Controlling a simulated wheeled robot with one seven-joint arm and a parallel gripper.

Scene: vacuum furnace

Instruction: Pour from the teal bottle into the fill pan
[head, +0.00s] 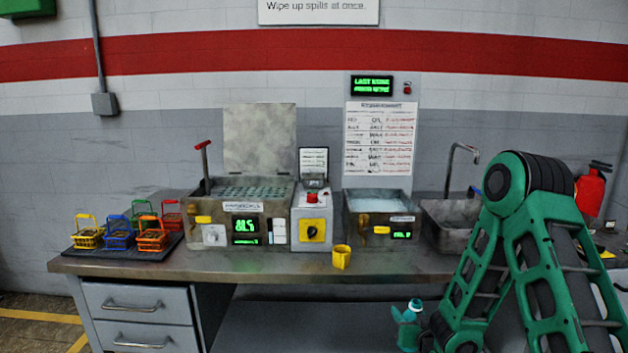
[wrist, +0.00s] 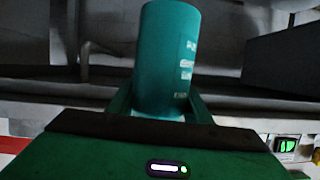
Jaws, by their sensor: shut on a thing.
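The teal bottle (wrist: 168,55) fills the middle of the wrist view, with pale lettering on its side. My gripper (wrist: 160,105) is shut on it, one finger on each side. In the head view the bottle (head: 409,335) shows small at the bottom, in front of the bench and lower than its top; the arm partly covers that area. No label reading fill pan is legible. Two metal basins stand on the bench, a left one (head: 213,213) with a raised lid and a right one (head: 360,226) holding pale liquid; I cannot tell whether either is the fill pan.
A yellow cup (head: 341,257) stands near the front edge of the bench (head: 270,265). A grey control box (head: 312,240) with a red button sits between the basins. Coloured baskets (head: 118,235) stand on a dark tray at left. A sink (head: 450,232) is at right.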

